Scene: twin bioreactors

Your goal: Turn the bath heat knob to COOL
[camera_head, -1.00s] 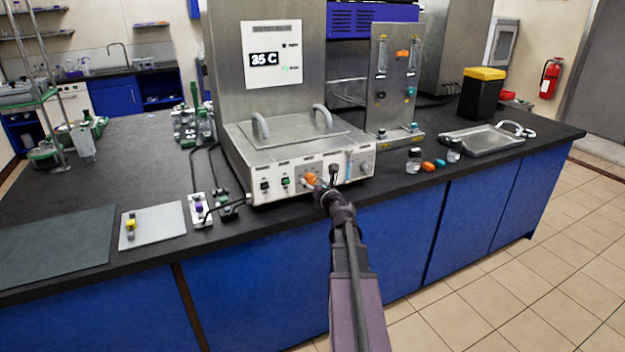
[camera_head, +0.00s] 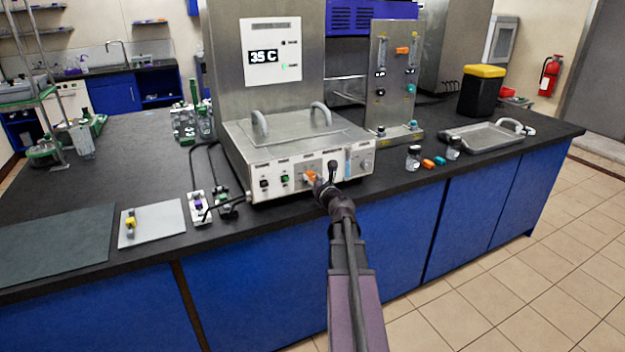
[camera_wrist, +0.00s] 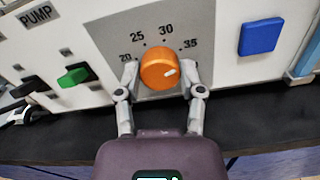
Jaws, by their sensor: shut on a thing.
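The orange bath heat knob (camera_wrist: 157,68) is on the bath's front panel in the wrist view. No COOL label is legible. My gripper (camera_wrist: 160,76) is shut on the knob, one finger on each side. In the head view my gripper (camera_head: 318,184) is at the front of the steel bath (camera_head: 285,160), with the orange knob (camera_head: 309,175) partly hidden behind it.
A green switch (camera_wrist: 74,77) is left of the knob and a blue square button (camera_wrist: 260,36) is to the right. Glass vials (camera_head: 413,158) and a metal tray (camera_head: 482,137) stand on the black bench at right. The floor in front is clear.

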